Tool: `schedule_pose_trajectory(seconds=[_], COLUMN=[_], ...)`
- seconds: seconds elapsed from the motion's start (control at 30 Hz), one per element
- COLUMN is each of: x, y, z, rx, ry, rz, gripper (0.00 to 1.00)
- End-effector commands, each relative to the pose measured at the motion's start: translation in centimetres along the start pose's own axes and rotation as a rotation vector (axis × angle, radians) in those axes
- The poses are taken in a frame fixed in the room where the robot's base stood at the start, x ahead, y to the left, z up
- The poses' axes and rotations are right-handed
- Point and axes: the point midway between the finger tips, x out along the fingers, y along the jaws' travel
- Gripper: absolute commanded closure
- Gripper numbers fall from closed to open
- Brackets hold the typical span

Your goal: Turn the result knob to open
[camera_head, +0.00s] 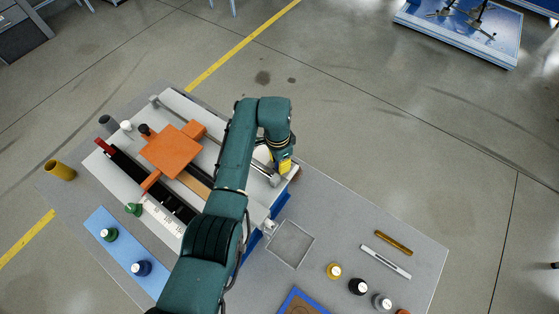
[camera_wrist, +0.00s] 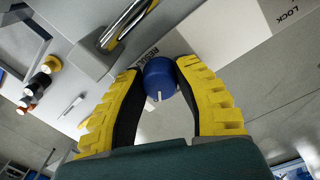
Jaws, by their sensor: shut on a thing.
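The result knob is a blue round knob with a white pointer mark (camera_wrist: 160,78), and it sits on a light panel beside printed lettering that reads "RESULT". My gripper (camera_wrist: 160,85) has yellow ridged fingers with black inner pads, and they are closed around the blue knob, one on each side. In the head view my gripper (camera_head: 286,166) is at the right end of the bench fixture (camera_head: 170,104), and my arm hides the knob there.
An orange block (camera_head: 172,150) sits on the fixture. A grey tray (camera_head: 290,243), several weights or knobs and two bars lie on the bench to the right. A metal bar (camera_wrist: 125,22) runs near the fingers.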

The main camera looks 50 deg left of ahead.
Motion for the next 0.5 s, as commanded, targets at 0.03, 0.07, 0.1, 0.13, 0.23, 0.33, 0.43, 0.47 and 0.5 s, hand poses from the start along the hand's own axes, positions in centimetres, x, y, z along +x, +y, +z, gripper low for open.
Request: schedule_pose_trajectory(seconds=[0.03,0.07,0.1,0.13,0.23,0.33,0.43,0.47,0.5], x=[0.03,0.04,0.05,0.05,0.02,0.08,0.09,0.08,0.08], y=[0.02,0.04,0.07,0.08,0.08,0.15,0.16,0.15,0.16], z=[0.14,0.16,0.18,0.19,0.17,0.2,0.2,0.19,0.19], rx=[-0.032,-0.054,-0.085,-0.109,-0.195,-0.281,-0.364,-0.388,-0.419], ry=[-0.001,0.0,0.002,0.004,0.011,0.016,0.023,0.025,0.027], rz=[0.001,0.001,0.002,0.002,0.001,0.002,0.002,0.001,0.001], gripper=[1.0,1.0,1.0,1.0,1.0,1.0,1.0,1.0,1.0])
